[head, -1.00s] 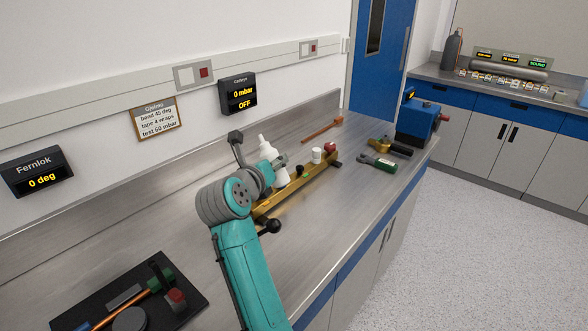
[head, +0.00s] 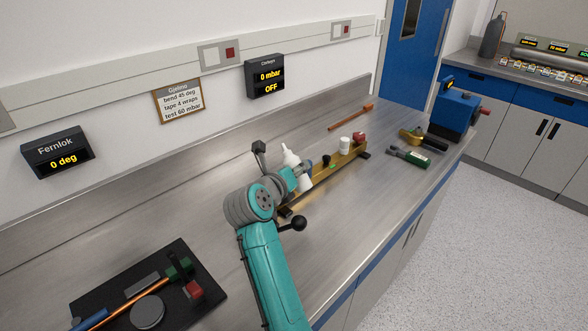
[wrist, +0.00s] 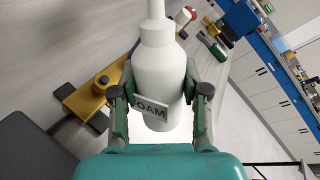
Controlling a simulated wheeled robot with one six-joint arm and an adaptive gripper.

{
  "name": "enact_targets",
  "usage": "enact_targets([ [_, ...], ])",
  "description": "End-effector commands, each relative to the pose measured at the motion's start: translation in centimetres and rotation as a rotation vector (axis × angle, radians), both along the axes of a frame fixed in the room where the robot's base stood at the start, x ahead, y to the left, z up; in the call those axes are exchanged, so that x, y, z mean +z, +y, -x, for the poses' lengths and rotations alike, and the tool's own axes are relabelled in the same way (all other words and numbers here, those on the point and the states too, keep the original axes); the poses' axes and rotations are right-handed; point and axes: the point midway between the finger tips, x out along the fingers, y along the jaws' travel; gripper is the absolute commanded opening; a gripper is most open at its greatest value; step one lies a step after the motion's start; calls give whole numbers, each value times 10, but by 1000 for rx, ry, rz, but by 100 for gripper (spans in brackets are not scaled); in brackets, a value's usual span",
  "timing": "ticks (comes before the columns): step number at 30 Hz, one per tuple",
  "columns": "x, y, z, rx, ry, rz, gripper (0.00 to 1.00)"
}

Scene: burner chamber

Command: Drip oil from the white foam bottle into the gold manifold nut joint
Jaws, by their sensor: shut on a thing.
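My gripper (wrist: 160,95) is shut on the white foam bottle (wrist: 158,68), with a finger on each side of its body. Its label reads "OAM", the first letter covered. The bottle's nozzle points up in the wrist view, and its top is cut off. In the head view the bottle (head: 291,159) stands roughly upright, leaning a little left, beside the gold manifold (head: 315,181). My arm partly hides the manifold's near end. The manifold also shows left of the bottle in the wrist view (wrist: 85,101). I cannot tell which part of it is the nut joint.
A white cylinder (head: 344,145) and a red knob (head: 359,137) are at the manifold's far end. A green-handled tool (head: 413,157) and a blue machine (head: 454,113) are farther right. A black tray (head: 205,287) with a copper pipe lies at front left. The bench between is clear.

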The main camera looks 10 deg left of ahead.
Motion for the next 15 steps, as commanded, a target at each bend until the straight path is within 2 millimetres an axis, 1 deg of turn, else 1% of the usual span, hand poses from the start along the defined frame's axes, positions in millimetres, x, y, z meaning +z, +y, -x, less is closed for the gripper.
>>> enact_targets([
  [13,-1,-18,15,0,331,424,0],
  [15,-3,-18,15,1,389,498,0],
])
